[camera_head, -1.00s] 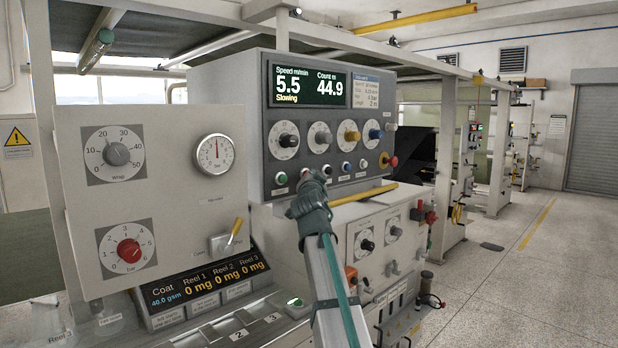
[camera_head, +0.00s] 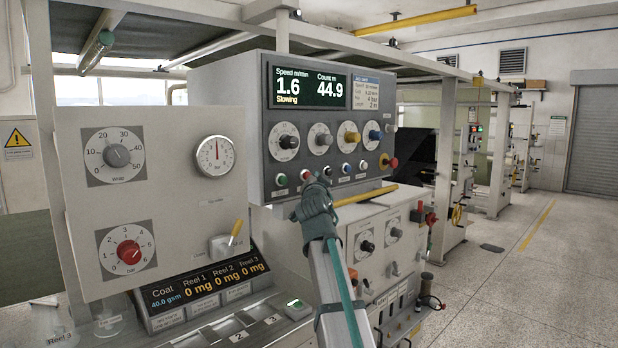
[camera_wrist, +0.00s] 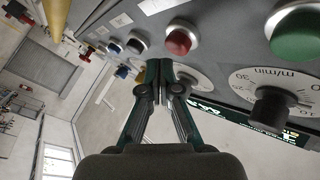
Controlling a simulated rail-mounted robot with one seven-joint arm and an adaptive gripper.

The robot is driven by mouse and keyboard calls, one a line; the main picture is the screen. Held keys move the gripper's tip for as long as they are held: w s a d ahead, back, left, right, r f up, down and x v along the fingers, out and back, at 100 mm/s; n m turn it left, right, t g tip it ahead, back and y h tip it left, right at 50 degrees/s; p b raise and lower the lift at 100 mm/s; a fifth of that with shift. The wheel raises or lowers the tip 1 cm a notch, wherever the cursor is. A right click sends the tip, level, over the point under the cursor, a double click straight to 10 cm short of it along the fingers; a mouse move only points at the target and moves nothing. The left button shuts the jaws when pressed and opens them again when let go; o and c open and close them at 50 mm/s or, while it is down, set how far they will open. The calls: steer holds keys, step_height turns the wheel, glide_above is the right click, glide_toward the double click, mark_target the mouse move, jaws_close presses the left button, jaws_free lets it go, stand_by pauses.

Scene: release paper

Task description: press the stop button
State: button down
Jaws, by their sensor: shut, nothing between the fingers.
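The red push button (camera_wrist: 180,39) sits in a metal ring on the grey control console (camera_head: 262,150), between the green button (camera_wrist: 298,34) and a black one. The red button also shows in the head view (camera_head: 306,174), close beside my gripper. I cannot read a stop label on it. My gripper (camera_head: 321,179) is shut and empty in front of the console's lower button row. In the wrist view its fingertips (camera_wrist: 159,68) are below the red button and look apart from it. The console display (camera_head: 307,87) reads speed 1.6 m/min, count 44.9 m, "Slowing".
A row of dials (camera_head: 320,136) lies above the buttons. A red knob on a yellow base (camera_head: 388,162) is at the console's right end. A yellow bar (camera_head: 366,195) runs below the console, right of my gripper. A panel with gauges (camera_head: 190,225) stands at left. The floor at right is open.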

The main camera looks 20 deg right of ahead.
steer(key=shift+s, duration=0.1)
steer(key=s, duration=0.1)
steer(key=s+d+p, duration=0.1)
steer(key=s, duration=0.1)
steer(key=s+p, duration=0.1)
steer(key=shift+s+d, duration=0.3)
steer(key=shift+d, duration=0.1)
steer(key=shift+f, duration=0.1)
stand_by(0.8)
